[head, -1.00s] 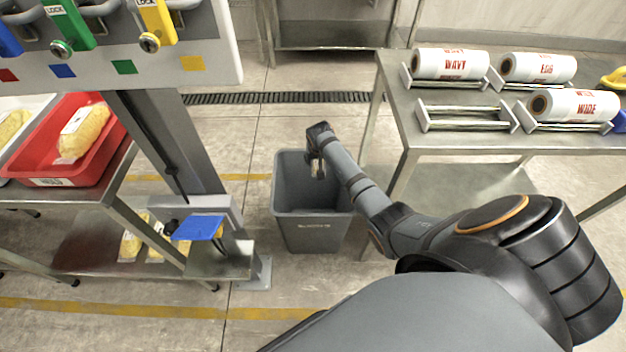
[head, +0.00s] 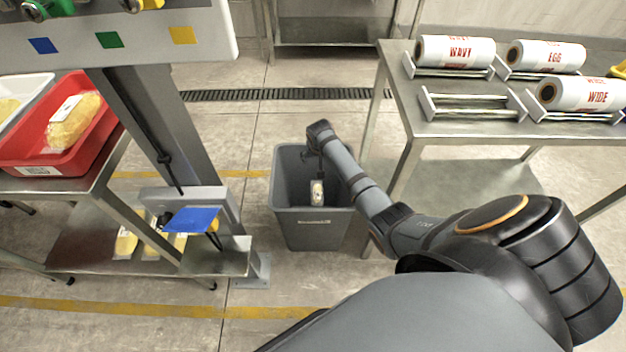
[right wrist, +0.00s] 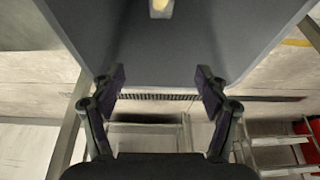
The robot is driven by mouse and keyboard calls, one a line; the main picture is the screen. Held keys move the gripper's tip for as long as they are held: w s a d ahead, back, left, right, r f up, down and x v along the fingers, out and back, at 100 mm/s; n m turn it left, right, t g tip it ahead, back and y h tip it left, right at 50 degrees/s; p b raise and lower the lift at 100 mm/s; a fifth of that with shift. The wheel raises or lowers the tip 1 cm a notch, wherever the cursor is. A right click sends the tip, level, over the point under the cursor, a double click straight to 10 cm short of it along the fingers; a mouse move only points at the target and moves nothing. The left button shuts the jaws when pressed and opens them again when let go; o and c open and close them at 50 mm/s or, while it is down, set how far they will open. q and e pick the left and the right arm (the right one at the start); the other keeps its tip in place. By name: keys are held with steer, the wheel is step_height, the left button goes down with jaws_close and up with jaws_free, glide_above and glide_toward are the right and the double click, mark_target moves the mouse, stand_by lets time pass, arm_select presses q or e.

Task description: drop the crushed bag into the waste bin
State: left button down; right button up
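The grey waste bin (head: 312,228) stands on the floor in the middle of the head view, with its mouth open upward. The crushed bag (head: 317,193), small and pale with yellow, is inside the bin's opening, below my right gripper (head: 320,168) and apart from it. I cannot tell whether it is falling or resting. In the right wrist view the bag (right wrist: 161,8) shows at the top edge, between the bin walls (right wrist: 215,45). My right gripper's fingers (right wrist: 162,85) are spread apart with nothing between them. My left gripper is not in view.
A steel table (head: 440,125) with several printed film rolls stands right of the bin. At left are a red tray (head: 38,160) with a yellow bag, a lower shelf (head: 90,255) with bags, and a grey post (head: 165,130). Floor behind the bin is clear.

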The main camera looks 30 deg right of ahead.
steer(key=v, duration=1.2)
steer(key=shift+s+a+f, duration=0.1)
stand_by(0.4)
